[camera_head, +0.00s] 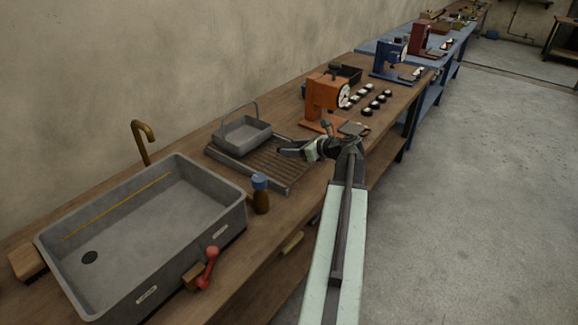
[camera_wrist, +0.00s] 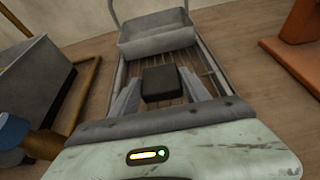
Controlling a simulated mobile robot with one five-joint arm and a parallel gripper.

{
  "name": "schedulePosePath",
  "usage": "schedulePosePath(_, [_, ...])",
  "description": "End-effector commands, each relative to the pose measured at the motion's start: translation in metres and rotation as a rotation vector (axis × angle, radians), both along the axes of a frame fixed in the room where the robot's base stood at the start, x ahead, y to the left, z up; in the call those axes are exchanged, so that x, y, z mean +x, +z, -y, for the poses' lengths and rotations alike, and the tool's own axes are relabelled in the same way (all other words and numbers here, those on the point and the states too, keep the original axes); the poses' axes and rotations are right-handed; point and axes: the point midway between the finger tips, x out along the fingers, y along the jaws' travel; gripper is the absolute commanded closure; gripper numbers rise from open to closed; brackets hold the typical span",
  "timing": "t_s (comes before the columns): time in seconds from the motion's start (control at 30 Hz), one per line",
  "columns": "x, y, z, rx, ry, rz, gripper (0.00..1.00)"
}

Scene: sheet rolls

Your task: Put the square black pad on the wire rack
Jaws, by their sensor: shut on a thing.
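The square black pad (camera_wrist: 161,84) is in the wrist view, between the two grey fingers of my gripper (camera_wrist: 162,78). My gripper is shut on it. The wire rack (camera_head: 262,163), grey-framed with thin bars, lies on the workbench right of the sink. Its bars also show beneath and around the pad in the wrist view (camera_wrist: 211,72). In the head view my gripper (camera_head: 287,150) is over the right part of the rack. The pad is too small to make out there. I cannot tell whether the pad touches the bars.
A grey basket with a raised handle (camera_head: 243,135) stands at the rack's far side. A brown bottle with a blue cap (camera_head: 261,194) stands near its front corner. The sink (camera_head: 150,230) is at left. An orange machine (camera_head: 323,100) is right of the rack.

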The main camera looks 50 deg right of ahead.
Motion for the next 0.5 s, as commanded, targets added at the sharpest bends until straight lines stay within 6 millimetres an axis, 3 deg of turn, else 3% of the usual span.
schedulePosePath(0.13, [0.000,-0.006,0.000,0.000,0.000,0.000,0.89])
schedulePosePath(0.33, [0.000,-0.039,0.000,0.000,0.001,0.000,0.89])
schedulePosePath(0.5, [0.000,-0.036,0.000,0.000,0.001,0.000,0.89])
